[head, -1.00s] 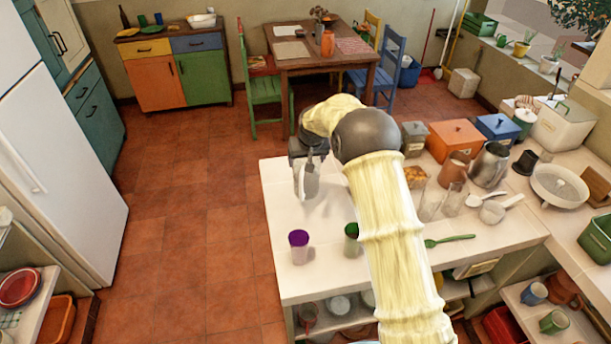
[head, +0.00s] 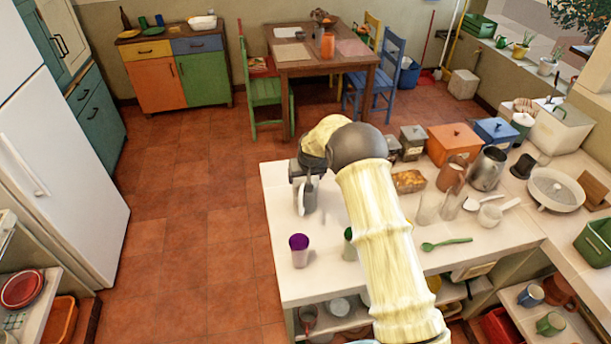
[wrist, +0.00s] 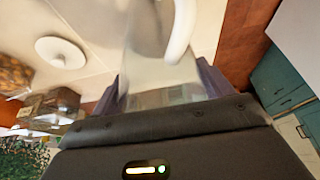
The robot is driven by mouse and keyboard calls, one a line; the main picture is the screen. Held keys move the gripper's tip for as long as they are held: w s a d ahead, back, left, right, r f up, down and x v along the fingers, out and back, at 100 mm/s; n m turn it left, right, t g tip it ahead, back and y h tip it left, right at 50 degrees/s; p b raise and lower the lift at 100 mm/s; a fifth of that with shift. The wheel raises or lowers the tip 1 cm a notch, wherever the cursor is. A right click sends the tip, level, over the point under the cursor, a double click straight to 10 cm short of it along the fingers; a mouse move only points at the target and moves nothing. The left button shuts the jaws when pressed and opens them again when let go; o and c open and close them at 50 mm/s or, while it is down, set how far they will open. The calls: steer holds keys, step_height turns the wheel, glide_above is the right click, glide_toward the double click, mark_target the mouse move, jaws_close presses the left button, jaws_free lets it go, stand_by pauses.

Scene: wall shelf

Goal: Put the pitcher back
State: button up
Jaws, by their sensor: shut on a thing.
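My gripper (head: 301,178) is above the left end of the white counter, shut on a pale, see-through pitcher (head: 309,197). In the wrist view the blurred pitcher (wrist: 150,65) sits between the two dark fingers, and its curved white handle (wrist: 181,35) shows. In the head view the pitcher looks roughly upright; my gripper and arm hide part of it. I cannot tell whether its base touches the counter top.
A purple-topped cup (head: 299,250) and a green-topped one (head: 349,243) stand in front. A metal jug (head: 488,168), an orange box (head: 454,144) and clear glasses (head: 428,207) stand to the right. The counter (head: 283,215) is bare around the pitcher's left side.

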steer(key=o, duration=2)
steer(key=shift+r, duration=0.1)
steer(key=b+v, duration=0.4)
steer(key=v, duration=0.8)
